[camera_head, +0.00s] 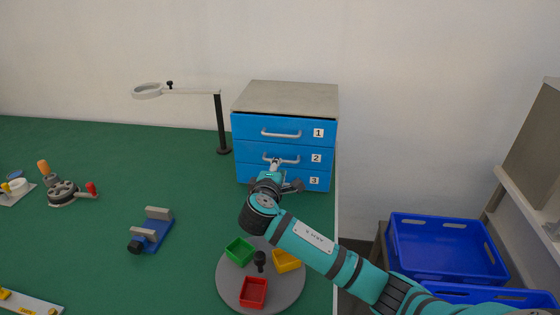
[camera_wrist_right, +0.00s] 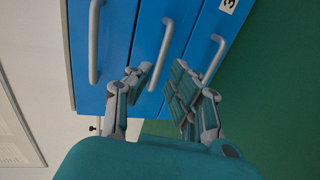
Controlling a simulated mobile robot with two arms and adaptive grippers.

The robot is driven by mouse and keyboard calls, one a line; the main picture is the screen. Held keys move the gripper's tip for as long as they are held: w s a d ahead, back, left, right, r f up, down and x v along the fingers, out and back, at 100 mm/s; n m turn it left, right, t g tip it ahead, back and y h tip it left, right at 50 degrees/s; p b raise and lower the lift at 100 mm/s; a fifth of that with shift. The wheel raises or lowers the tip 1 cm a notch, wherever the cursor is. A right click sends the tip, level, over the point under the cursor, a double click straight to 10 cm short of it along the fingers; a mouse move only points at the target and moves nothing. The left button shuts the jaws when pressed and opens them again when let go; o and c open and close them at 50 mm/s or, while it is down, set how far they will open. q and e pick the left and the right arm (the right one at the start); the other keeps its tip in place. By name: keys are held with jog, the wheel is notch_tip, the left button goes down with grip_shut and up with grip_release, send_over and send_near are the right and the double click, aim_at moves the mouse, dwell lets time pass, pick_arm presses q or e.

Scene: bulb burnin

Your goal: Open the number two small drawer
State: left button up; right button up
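A small blue cabinet with a grey top (camera_head: 287,98) stands at the back of the green table. Its three drawers, labelled 1, 2 and 3, look shut. The number two drawer (camera_head: 247,151) is the middle one, with a grey bar handle (camera_head: 289,160); the handle also shows in the right wrist view (camera_wrist_right: 164,50). My right gripper (camera_head: 276,168) is at the front of this drawer. In the right wrist view my right gripper (camera_wrist_right: 157,84) is open, with one finger on each side of the lower end of that handle; contact is unclear. My left gripper is not in view.
A magnifier lamp (camera_head: 220,125) stands left of the cabinet. A round grey turntable (camera_head: 230,290) with green, yellow and red trays lies below my right arm. A blue vise (camera_head: 152,235) is to its left. Blue crates (camera_head: 447,247) stand right of the table.

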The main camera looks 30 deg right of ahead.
jog(key=x, duration=0.5)
jog(key=shift+w+d+f, duration=0.1)
jog(key=shift+w+d, duration=0.1)
jog(key=shift+w, duration=0.1)
grip_shut()
